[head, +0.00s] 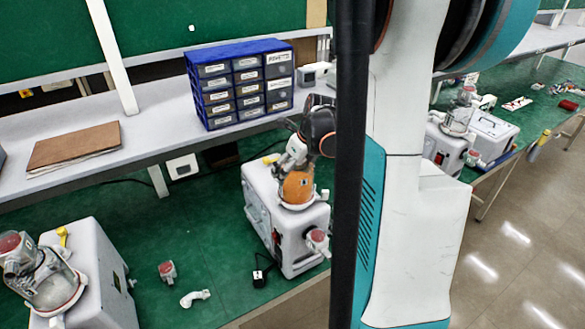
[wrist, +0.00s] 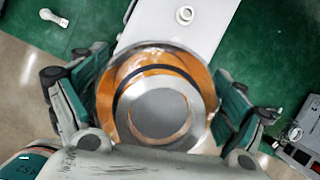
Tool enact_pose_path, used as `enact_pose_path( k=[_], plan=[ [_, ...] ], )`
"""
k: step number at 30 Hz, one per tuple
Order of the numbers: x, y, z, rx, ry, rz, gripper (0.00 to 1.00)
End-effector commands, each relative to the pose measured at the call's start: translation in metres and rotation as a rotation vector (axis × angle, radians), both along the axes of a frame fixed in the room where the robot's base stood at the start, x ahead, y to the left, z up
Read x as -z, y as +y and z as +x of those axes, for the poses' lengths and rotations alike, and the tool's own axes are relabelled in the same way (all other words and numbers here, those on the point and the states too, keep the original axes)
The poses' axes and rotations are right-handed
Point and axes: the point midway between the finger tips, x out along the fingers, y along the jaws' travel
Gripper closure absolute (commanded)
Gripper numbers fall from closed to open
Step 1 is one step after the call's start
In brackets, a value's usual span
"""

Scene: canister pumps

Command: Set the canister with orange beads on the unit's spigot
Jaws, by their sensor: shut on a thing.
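The canister with orange beads (head: 297,187) is at the top of the middle white pump unit (head: 262,200) in the head view. My gripper (head: 295,155) is above it, pointing down. In the wrist view the clear-walled canister (wrist: 150,72) with orange beads and a grey round lid lies between the two fingers of my gripper (wrist: 160,105), which is shut on it. The unit's white top (wrist: 208,30) shows beyond it, with a small round white fitting (wrist: 184,14). The canister hides what is under it, so I cannot tell whether it touches the spigot.
A blue drawer cabinet (head: 240,84) and a brown folder (head: 75,147) are on the shelf. Another pump unit (head: 92,265) stands at left, and one (head: 445,148) at right. A red-capped fitting (head: 167,272) and a white elbow (head: 195,298) lie on the green bench.

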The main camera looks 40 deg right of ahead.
Motion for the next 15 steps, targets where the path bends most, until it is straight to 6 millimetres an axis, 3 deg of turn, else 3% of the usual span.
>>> enact_pose_path(
  k=[12, 13, 15],
  plan=[
    [0.0076, -0.0001, 0.0002, 0.0, 0.0, 0.0, 0.53],
    [0.007, -0.0001, 0.0001, 0.0, 0.0, 0.0, 0.04],
    [0.0067, -0.0001, 0.0001, 0.0, 0.0, 0.0, 0.0]
  ],
)
